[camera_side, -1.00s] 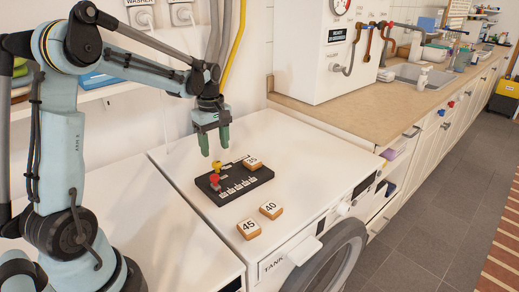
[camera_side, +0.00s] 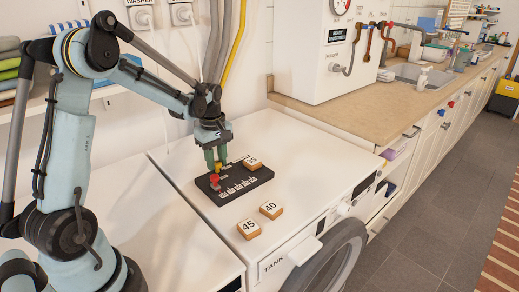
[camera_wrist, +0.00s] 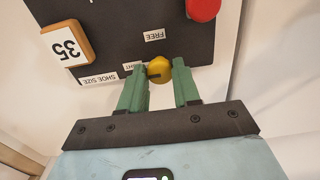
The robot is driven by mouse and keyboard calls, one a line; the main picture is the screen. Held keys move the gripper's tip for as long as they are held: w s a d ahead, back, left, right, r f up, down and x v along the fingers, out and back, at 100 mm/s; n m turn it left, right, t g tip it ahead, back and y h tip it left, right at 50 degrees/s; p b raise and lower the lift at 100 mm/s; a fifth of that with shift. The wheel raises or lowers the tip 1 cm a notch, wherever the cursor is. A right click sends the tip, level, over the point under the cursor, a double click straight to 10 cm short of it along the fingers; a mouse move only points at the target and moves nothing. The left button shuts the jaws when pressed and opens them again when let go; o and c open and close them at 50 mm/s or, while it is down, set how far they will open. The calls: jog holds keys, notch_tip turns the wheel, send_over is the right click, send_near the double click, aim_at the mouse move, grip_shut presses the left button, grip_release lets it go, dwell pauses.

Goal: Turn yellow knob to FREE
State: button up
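The yellow knob (camera_wrist: 159,69) sits on the black board (camera_side: 207,190) on top of the white machine. In the side view the knob (camera_side: 218,166) is partly covered by my gripper. My gripper (camera_wrist: 158,72) is open, with one green finger on each side of the knob; I cannot tell whether either finger touches it. In the side view my gripper (camera_side: 215,164) is lowered at the board's back edge. A FREE label (camera_wrist: 154,35) lies beyond the knob in the wrist view. Another label near the left finger is partly hidden.
A red knob (camera_side: 214,179) stands on the board close to the yellow one; it also shows in the wrist view (camera_wrist: 203,8). A tile marked 35 (camera_wrist: 66,44) lies on the board. Tiles marked 45 (camera_side: 249,229) and 40 (camera_side: 271,210) lie on the white top in front.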

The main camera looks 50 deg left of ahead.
jog(key=c, duration=0.3)
jog(key=shift+c, duration=0.2)
jog(key=m, duration=0.4)
jog(key=shift+m, duration=0.3)
jog(key=m, duration=0.3)
jog(key=shift+m, duration=0.4)
jog(key=m, duration=0.5)
jog(key=shift+m, duration=2.3)
